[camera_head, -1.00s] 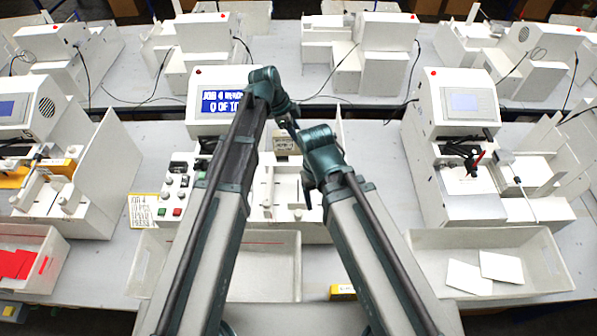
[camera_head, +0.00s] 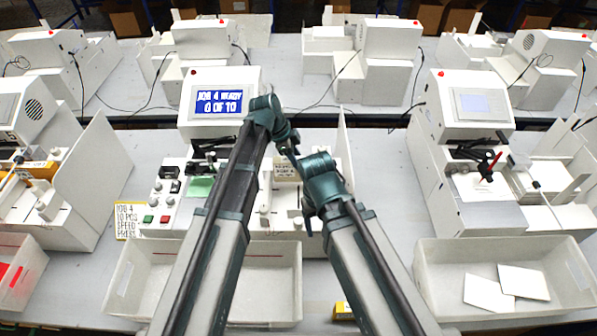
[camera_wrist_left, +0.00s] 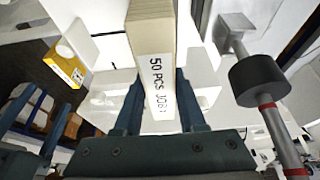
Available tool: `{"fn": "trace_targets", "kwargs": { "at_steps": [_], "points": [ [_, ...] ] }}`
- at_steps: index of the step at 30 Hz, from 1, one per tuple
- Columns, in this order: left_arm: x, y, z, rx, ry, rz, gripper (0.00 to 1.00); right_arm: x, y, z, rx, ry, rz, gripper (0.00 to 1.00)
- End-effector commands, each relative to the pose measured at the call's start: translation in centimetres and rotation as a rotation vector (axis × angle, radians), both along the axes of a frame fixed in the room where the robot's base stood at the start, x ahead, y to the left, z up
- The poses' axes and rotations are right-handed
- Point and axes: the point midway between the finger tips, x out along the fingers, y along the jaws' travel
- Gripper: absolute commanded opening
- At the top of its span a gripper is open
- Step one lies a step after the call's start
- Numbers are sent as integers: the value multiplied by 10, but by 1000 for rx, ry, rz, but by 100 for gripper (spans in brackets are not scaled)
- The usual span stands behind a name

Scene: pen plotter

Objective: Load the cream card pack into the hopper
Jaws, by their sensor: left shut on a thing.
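The cream card pack (camera_wrist_left: 150,45) stands out between the fingers of my left gripper (camera_wrist_left: 152,110) in the left wrist view, with a printed "50 PCS" label. The pack (camera_head: 287,171) also shows in the head view, above the right part of the middle plotter (camera_head: 220,120). My left gripper (camera_head: 293,158) is shut on it. The hopper is partly hidden by my arms; I cannot pick out its edges. My right gripper (camera_head: 308,225) hangs low in front of the plotter, and its jaws are too small and hidden to read.
The plotter's screen (camera_head: 219,103) reads "JOB 4 READY, 0 OF 10". A white bin (camera_head: 130,280) stands in front of it. A job sign (camera_head: 130,220) is at its left. In the wrist view, a black knob on a rod (camera_wrist_left: 260,80) is close at the right.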

Motion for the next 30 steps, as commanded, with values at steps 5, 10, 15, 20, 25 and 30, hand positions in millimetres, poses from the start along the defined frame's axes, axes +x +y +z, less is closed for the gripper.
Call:
{"fn": "trace_targets", "kwargs": {
  "at_steps": [5,10,15,20,25,30],
  "points": [
    [0,0,-29,0,0,0,0,0,0,-29,-1,0,5,70],
    [0,0,-27,0,0,0,0,0,0,-27,-1,0,7,70],
    [0,0,-28,0,0,0,0,0,0,-28,-1,0,7,70],
    [0,0,-34,0,0,0,0,0,0,-34,-1,1,8,70],
    [0,0,-39,0,0,0,0,0,0,-39,-2,0,9,70],
    [0,0,-39,0,0,0,0,0,0,-39,-2,0,9,70]
  ]
}}
